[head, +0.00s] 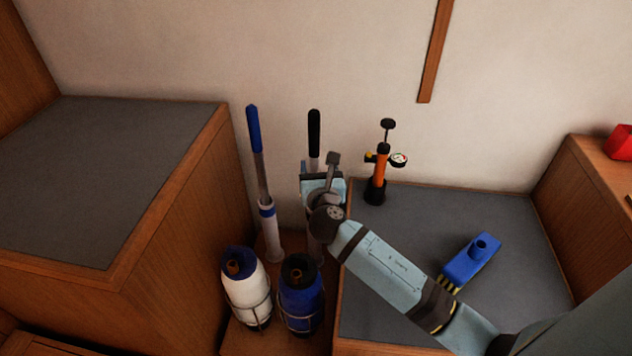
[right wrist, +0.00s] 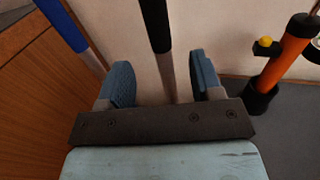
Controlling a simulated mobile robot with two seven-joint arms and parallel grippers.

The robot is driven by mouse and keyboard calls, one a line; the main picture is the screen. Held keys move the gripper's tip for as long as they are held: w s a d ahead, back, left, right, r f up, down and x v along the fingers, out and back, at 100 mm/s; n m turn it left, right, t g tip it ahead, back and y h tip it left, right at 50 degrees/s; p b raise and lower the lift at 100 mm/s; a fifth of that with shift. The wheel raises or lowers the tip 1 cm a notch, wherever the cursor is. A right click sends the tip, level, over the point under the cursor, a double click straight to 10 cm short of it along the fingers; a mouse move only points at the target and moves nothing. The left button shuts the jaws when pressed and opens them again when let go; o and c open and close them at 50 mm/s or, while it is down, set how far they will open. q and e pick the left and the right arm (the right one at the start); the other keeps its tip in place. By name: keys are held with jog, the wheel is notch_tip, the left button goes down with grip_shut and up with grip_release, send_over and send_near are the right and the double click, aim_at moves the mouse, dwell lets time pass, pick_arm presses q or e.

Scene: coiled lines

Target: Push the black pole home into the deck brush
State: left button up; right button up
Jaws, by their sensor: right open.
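The black pole (head: 314,132) stands upright near the wall, with a black grip on top and a grey shaft below. Its lower part is mostly hidden behind my right arm. The blue deck brush (head: 472,262) lies on the grey bench top at the right, with a round socket on top and yellow bristles below. My right gripper (head: 316,174) is at the pole's shaft, just below the grip. In the right wrist view the open fingers (right wrist: 163,80) stand either side of the shaft (right wrist: 168,72), with gaps showing. My left gripper is not in view.
A blue-topped pole (head: 253,130) stands in a white tube left of the black pole. A white bottle (head: 245,290) and a blue bottle (head: 301,305) stand in wire holders in front. An orange pump (head: 379,172) stands on the bench's back left. Bench space around the brush is clear.

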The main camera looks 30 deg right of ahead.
aim_at(315, 126)
jog(key=b+x, duration=0.1)
jog(key=x, duration=0.7)
jog(key=shift+w, duration=0.3)
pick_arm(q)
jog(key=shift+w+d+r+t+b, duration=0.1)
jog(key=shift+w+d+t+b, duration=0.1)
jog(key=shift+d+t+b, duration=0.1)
pick_arm(e)
jog(key=shift+w+d, duration=0.2)
jog(key=shift+w, duration=0.2)
